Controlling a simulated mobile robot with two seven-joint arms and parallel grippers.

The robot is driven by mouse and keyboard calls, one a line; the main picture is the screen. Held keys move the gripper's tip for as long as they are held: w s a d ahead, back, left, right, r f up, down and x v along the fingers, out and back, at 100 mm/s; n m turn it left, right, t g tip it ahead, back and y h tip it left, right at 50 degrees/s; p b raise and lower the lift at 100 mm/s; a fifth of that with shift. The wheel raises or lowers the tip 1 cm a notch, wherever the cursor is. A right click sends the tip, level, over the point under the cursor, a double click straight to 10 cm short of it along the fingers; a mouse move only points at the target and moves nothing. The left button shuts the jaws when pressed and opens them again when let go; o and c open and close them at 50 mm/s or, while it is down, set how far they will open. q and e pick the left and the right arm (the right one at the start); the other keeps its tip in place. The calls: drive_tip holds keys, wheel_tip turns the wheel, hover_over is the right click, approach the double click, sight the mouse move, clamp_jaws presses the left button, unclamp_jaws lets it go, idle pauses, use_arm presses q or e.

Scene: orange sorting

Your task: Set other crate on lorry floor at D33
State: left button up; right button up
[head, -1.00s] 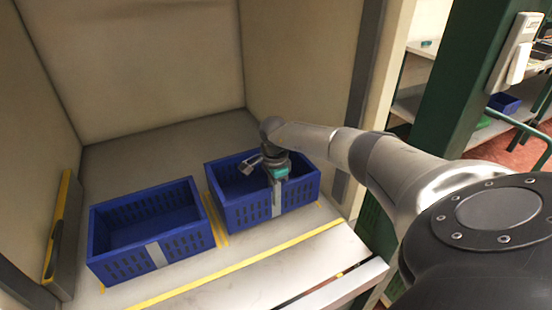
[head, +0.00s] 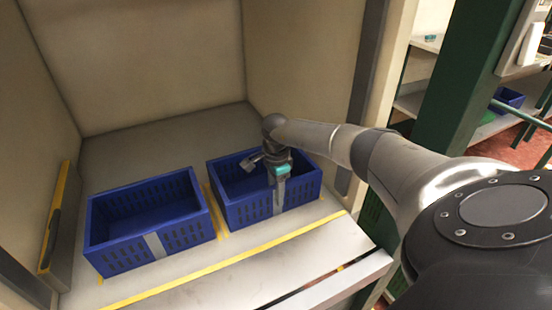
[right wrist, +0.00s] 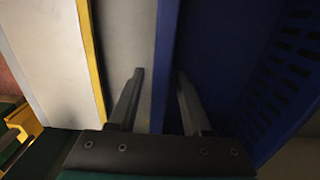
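Two blue slatted crates stand side by side on the pale lorry floor (head: 215,275). The left crate (head: 187,236) is empty as far as I see. The right crate (head: 240,211) stands level on the floor. My right gripper (head: 280,188) is at the middle of its front wall, by the grey label. In the right wrist view, the fingers of my right gripper (right wrist: 160,85) are apart, one on each side of the crate's blue rim (right wrist: 166,50), with a gap beside the outer finger. My left gripper is out of view.
Yellow lines (head: 190,275) mark the floor in front of and between the crates. Lorry walls (head: 150,60) close the back and sides. A yellow-edged board (head: 55,225) leans at the left. A green post (head: 450,80) and shelves stand at the right.

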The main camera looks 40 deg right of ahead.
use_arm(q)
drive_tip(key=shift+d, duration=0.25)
use_arm(e)
drive_tip(key=shift+o, duration=0.2)
drive_tip(key=shift+s+f, duration=0.1)
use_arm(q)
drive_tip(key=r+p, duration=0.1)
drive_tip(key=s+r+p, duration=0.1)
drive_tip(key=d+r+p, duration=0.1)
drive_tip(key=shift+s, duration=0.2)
use_arm(e)
wheel_tip(320, 180, up, 15)
drive_tip(key=shift+r, duration=0.2)
use_arm(q)
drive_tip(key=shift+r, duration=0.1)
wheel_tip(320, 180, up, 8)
drive_tip(key=p, duration=0.8)
use_arm(e)
wheel_tip(320, 180, up, 9)
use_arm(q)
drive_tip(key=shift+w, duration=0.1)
